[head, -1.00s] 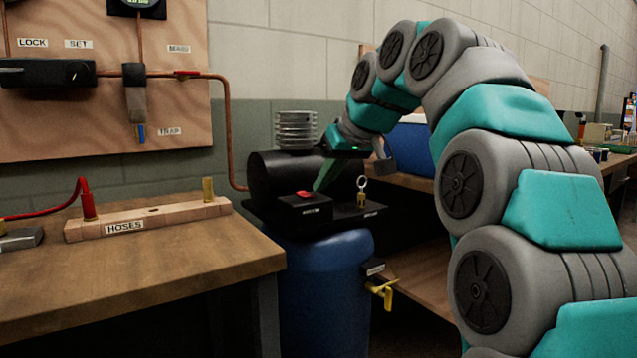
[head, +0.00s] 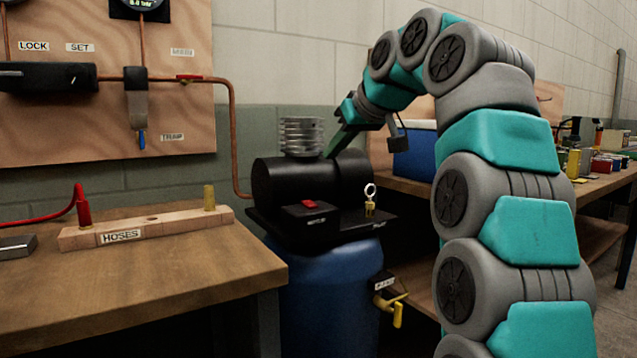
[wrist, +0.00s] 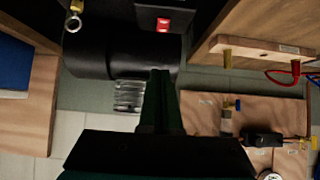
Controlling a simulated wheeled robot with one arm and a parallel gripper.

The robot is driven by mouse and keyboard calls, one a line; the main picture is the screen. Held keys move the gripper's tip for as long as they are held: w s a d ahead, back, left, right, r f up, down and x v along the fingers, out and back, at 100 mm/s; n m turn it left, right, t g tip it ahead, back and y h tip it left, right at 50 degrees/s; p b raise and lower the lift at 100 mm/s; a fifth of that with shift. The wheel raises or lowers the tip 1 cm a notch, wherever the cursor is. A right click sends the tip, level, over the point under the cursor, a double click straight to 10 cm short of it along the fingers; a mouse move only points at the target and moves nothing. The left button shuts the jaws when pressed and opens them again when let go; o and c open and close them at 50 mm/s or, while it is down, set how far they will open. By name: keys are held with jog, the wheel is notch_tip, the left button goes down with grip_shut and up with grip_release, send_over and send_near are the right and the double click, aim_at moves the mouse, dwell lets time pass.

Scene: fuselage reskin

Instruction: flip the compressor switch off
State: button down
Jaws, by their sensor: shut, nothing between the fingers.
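The compressor (head: 310,180) is a black motor cylinder with a silver finned head on top of a blue tank (head: 330,285). Its red switch (head: 310,204) sits on a small black box at the front of the black deck. The switch also shows in the wrist view (wrist: 162,24). I cannot tell which way the switch is tipped. My gripper (head: 331,154) is shut and empty. It is above and behind the switch, over the motor near the finned head, clear of the switch. In the wrist view, the fingers (wrist: 160,75) point toward the motor and the switch box.
A gold ring-pull valve (head: 370,200) stands right of the switch, and a yellow-handled drain valve (head: 392,302) is on the tank. A workbench (head: 150,265) with the hoses block is at left. A copper pipe (head: 233,130) runs down behind. A blue cooler (head: 415,150) is at right.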

send_over(312, 204)
jog(key=f, duration=0.6)
jog(key=shift+s+d+f, duration=0.2)
jog(key=shift+s+f, duration=0.05)
jog(key=shift+f, duration=0.05)
jog(key=shift+s+f+b, duration=0.1)
jog(key=shift+f+b, duration=0.3)
jog(key=shift+f, duration=1.35)
jog(key=shift+w+a+p, duration=0.1)
jog(key=shift+w+p, duration=0.1)
jog(key=shift+p, duration=0.15)
jog(key=shift+r+p, duration=0.1)
jog(key=shift+p, duration=0.4)
jog(key=shift+f, duration=0.25)
jog(key=shift+w, duration=0.1)
